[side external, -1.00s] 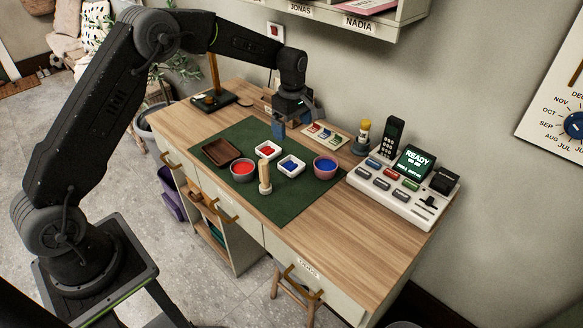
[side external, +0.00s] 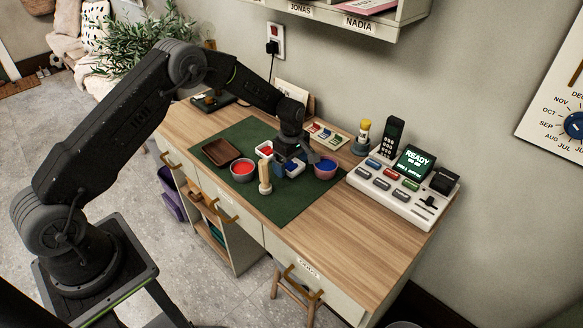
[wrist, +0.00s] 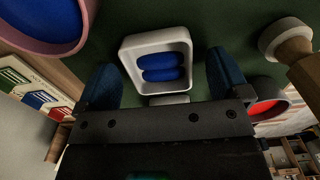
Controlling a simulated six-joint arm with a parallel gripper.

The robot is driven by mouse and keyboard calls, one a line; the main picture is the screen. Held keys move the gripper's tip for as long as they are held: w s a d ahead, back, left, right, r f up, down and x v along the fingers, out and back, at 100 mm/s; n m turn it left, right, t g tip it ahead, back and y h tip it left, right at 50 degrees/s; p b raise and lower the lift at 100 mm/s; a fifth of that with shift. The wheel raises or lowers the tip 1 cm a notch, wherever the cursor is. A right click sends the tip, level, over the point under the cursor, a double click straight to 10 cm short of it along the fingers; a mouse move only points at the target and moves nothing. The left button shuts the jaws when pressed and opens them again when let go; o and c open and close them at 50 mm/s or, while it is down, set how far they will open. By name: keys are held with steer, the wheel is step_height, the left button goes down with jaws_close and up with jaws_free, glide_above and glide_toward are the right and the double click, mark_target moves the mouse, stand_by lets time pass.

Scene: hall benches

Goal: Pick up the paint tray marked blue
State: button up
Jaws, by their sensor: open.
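The white square paint tray with blue paint (wrist: 156,88) shows in the wrist view, just beyond and between my fingertips. In the side view this tray (side external: 293,172) is mostly hidden behind my gripper. My gripper (side external: 293,161) is low over the mat at the tray. In the wrist view my gripper (wrist: 162,82) is open, with one blue fingertip on each side of the tray; I cannot tell whether they touch it. A similar white tray with red paint (side external: 264,149) is to its left.
A pink bowl of blue (side external: 326,168) stands close on the right. A bowl of red (side external: 243,170), an upright wooden peg (side external: 265,178) and a brown tray (side external: 221,151) share the green mat (side external: 290,208). A button console (side external: 400,190) is further right.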

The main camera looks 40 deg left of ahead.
steer(key=shift+f, duration=0.15)
steer(key=c, duration=1.1)
